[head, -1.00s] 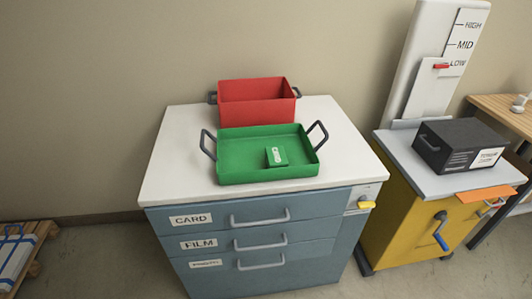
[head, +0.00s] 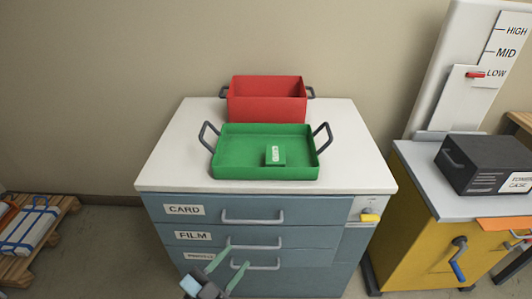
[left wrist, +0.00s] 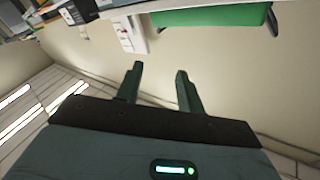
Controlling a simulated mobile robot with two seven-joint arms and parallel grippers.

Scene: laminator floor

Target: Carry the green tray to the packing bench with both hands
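The green tray (head: 240,150) sits on the white top of a blue drawer cabinet (head: 180,183). It has a dark handle at each side and a small green labelled box (head: 276,155) inside it. My left gripper (head: 228,264) is low in front of the cabinet's drawers, below the tray and apart from it. Its two fingers are spread with nothing between them, as the left wrist view also shows (left wrist: 160,78). A green edge with a dark handle, likely the tray (left wrist: 215,17), shows at the top of that view. My right gripper is not in view.
A red bin (head: 266,102) stands behind the tray. Drawers are labelled CARD and FILM, and a yellow latch (head: 370,217) is at the right. A yellow cabinet (head: 410,235) carrying a black case (head: 484,162) stands to the right. A pallet (head: 50,225) lies on the floor at left.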

